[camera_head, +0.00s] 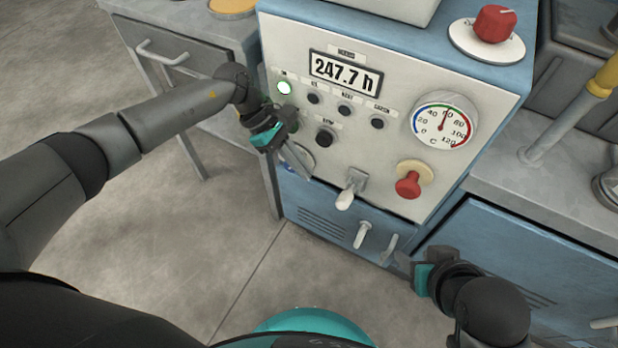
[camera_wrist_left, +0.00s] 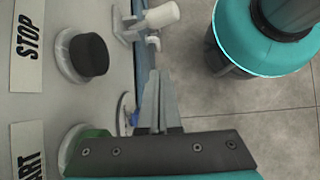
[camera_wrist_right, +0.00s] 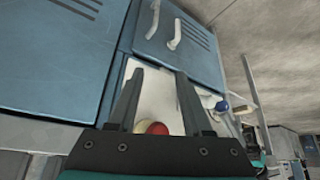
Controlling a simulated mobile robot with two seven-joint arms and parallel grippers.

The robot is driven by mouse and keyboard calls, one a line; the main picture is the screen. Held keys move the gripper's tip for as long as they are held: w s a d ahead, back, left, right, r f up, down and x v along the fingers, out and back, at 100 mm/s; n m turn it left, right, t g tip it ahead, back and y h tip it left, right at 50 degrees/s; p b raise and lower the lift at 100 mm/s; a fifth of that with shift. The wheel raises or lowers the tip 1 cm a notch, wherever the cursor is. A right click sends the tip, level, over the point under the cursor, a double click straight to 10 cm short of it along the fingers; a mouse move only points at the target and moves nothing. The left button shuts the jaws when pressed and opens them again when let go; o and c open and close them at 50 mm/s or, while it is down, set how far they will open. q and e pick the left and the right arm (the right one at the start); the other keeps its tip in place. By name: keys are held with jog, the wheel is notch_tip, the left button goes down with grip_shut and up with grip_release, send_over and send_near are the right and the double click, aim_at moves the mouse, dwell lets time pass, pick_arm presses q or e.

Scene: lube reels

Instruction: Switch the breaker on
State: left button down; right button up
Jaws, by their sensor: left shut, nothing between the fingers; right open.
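A grey lever switch with a white handle (camera_head: 346,198), which looks like the breaker, sits low on the machine's panel (camera_head: 395,85). Its handle sticks out toward me and downward; the handle also shows in the left wrist view (camera_wrist_left: 162,15). My left gripper (camera_head: 302,170) is shut and empty, in front of the panel's lower left, left of the lever and apart from it. It covers the START button (camera_wrist_left: 92,148) in the head view. My right gripper (camera_head: 405,264) is open and empty, below and right of the lever, near the cabinet door handles.
A black STOP button (camera_head: 325,138), a temperature gauge (camera_head: 444,127) and a red knob (camera_head: 408,185) surround the lever. The leftmost lamp (camera_head: 284,88) is lit; the display (camera_head: 345,72) reads 247.7 h. Two pale handles (camera_head: 362,235) stand out below. Floor in front is clear.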

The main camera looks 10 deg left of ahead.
pick_arm(q)
jog(key=shift+w+a+r, duration=0.55)
jog(key=shift+w+r, duration=0.05)
jog(key=shift+r, duration=0.25)
pick_arm(e)
jog(key=shift+s+d+r+g+h, duration=0.2)
jog(key=shift+s+d+g+h, duration=0.15)
jog(key=shift+s+d, duration=0.3)
jog(key=shift+a, duration=0.1)
